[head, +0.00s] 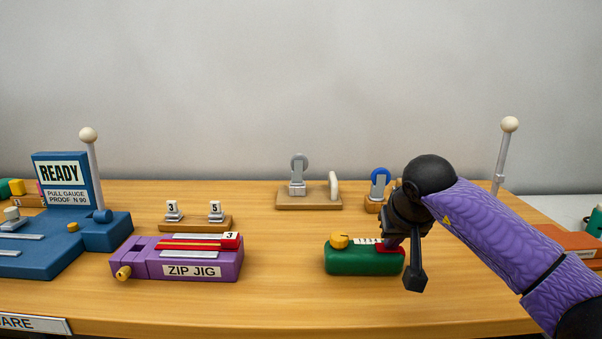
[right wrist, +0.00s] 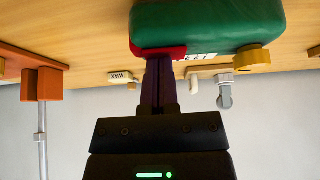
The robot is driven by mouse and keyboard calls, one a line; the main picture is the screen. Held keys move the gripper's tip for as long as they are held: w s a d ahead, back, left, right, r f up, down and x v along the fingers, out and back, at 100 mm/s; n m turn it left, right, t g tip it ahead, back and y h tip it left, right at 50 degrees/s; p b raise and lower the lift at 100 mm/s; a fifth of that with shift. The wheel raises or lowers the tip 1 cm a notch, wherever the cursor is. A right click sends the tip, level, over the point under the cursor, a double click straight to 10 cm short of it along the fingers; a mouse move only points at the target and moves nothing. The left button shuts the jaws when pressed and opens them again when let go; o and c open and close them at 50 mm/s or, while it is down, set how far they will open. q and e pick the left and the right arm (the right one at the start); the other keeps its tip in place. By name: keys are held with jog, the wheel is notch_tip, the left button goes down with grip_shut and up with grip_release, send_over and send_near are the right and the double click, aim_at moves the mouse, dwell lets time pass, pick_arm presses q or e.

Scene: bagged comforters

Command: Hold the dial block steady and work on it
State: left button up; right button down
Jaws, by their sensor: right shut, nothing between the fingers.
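The dial block (head: 362,262) is green and sits on the table right of centre. It has a yellow knob (head: 339,241) on its left, a white marked strip (head: 367,241) on top and a red part (head: 388,251) at its right end. My right gripper (head: 390,238) is at the red end, pointing down, shut with nothing held. In the right wrist view the green block (right wrist: 210,28) appears upside down, and the shut fingertips (right wrist: 159,60) are at the red part (right wrist: 158,51); whether they touch it is unclear. My left gripper is out of view.
A purple ZIP JIG (head: 190,258) stands left of the block, and a blue READY gauge (head: 60,235) is farther left. Wooden stands with small wheels (head: 299,178) are behind. An orange block (head: 570,240) lies at right.

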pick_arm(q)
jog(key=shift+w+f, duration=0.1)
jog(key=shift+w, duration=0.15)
pick_arm(e)
jog(key=shift+s+f, duration=0.1)
jog(key=shift+f, duration=0.3)
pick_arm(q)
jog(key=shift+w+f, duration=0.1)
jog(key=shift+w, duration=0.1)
pick_arm(e)
jog(key=shift+f, duration=0.1)
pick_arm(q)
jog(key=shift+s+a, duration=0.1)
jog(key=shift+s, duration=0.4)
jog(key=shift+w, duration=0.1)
pick_arm(e)
notch_tip(320, 180, up, 7)
jog(key=p, duration=0.5)
jog(key=shift+f, duration=0.2)
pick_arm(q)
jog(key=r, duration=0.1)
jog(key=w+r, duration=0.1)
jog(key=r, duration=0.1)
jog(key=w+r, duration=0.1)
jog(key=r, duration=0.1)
pick_arm(e)
jog(key=shift+f, duration=0.1)
jog(key=shift+w, duration=0.2)
